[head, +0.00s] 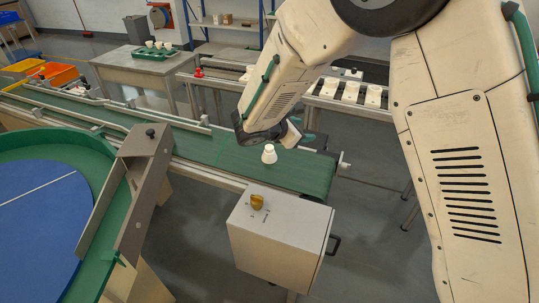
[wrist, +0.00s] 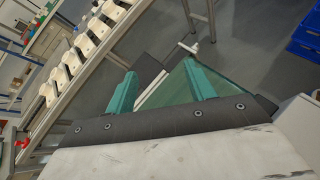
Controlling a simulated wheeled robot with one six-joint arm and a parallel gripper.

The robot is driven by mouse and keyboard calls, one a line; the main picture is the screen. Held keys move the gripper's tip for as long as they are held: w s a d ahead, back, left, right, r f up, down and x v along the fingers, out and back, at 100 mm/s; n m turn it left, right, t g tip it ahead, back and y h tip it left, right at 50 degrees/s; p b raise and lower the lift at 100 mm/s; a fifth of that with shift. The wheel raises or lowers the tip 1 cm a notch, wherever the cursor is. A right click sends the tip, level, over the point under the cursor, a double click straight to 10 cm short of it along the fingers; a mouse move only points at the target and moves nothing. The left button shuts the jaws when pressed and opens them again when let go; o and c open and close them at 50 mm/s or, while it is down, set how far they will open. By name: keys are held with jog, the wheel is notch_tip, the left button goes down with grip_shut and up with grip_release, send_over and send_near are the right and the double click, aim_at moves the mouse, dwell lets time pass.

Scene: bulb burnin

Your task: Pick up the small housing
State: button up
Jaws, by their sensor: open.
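The small housing (head: 269,155), a white piece with a narrower top, stands upright on the green conveyor belt (head: 305,172) near its right end in the head view. My gripper (wrist: 159,68) shows in the wrist view as two green fingers spread apart with nothing held between them. In the head view my dark wrist is just above and left of the housing, and most of the fingers are hidden behind it. I cannot make out the housing in the wrist view. The belt's end (wrist: 180,90) shows there between and behind the fingers.
A grey control box (head: 280,240) with a yellow knob stands in front of the belt. A grey chute (head: 145,190) and round green-rimmed table (head: 85,138) are at left. A rack of white housings (head: 350,91) stands behind; a blue crate (wrist: 305,42) is at right.

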aim_at(268, 148)
jog(key=a+f+n+t, duration=0.1)
jog(key=a+f+n, duration=0.1)
jog(key=a+f, duration=0.1)
jog(key=w+a+f+n+t+y, duration=0.1)
jog(key=a+f+n, duration=0.1)
jog(key=a+f, duration=0.2)
jog(key=a+f+n+t+y, duration=0.1)
jog(key=a+f+n, duration=0.1)
jog(key=a+f, duration=0.1)
jog(key=shift+w+a+f, duration=0.35)
jog(key=shift+a, duration=0.2)
jog(key=shift+w+f+n+t+y, duration=0.3)
jog(key=shift+w+f+n, duration=0.2)
jog(key=shift+w+f, duration=0.3)
jog(key=x, duration=0.6)
jog(key=shift+w+a+r, duration=0.15)
jog(key=shift+w+r, duration=0.05)
jog(key=shift+r, duration=0.2)
jog(key=c, duration=1)
